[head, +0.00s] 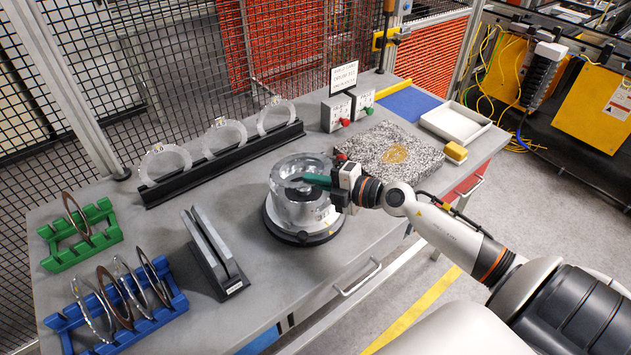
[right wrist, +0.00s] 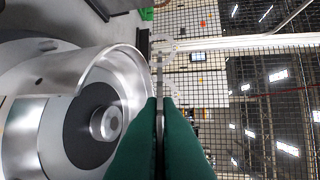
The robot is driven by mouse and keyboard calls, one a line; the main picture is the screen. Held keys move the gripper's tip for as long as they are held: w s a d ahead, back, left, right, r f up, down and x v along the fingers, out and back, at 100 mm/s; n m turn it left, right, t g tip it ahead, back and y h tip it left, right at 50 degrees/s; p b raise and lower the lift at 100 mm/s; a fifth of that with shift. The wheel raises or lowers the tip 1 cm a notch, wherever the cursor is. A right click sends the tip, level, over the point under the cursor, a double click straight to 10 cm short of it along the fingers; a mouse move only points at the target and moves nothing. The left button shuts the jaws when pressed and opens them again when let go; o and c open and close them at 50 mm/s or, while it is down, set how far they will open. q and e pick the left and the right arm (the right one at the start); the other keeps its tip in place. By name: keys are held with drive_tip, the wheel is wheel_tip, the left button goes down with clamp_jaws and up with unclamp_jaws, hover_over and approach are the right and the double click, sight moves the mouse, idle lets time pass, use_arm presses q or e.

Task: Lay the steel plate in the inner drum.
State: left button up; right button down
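The drum (head: 300,207) is a shiny metal cup on a round dark-and-white base near the table's middle. The right wrist view looks into its open mouth (right wrist: 92,68), with a dark disc (right wrist: 80,150) and a pale hub inside. My right gripper (head: 318,180) has its green fingers over the drum's top. In the right wrist view the fingers (right wrist: 160,105) are closed on a thin grey strip, which looks like the steel plate (right wrist: 160,85) seen edge-on. The plate lies level with or just above the rim; contact is unclear. My left gripper is out of view.
A blue rack (head: 72,325) holds several upright rings, silver and dark. A green rack (head: 60,262) holds a brown ring. A grey slotted stand (head: 215,258) is left of the drum. Clear rings stand on a black rail (head: 222,160) behind. A speckled slab (head: 410,143) is at the right.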

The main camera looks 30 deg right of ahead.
sight(316, 196)
drive_tip(key=f+b, duration=0.1)
drive_tip(key=f, duration=0.2)
drive_tip(key=shift+s+f+b, duration=0.1)
drive_tip(key=shift+s+b, duration=0.1)
drive_tip(key=shift+b, duration=0.2)
drive_tip(key=shift+f+b, duration=0.5)
drive_tip(key=shift+f, duration=0.5)
drive_tip(key=shift+a, duration=0.1)
drive_tip(key=c, duration=1.6)
unclamp_jaws()
drive_tip(key=shift+w, duration=0.2)
drive_tip(key=shift+r, duration=0.15)
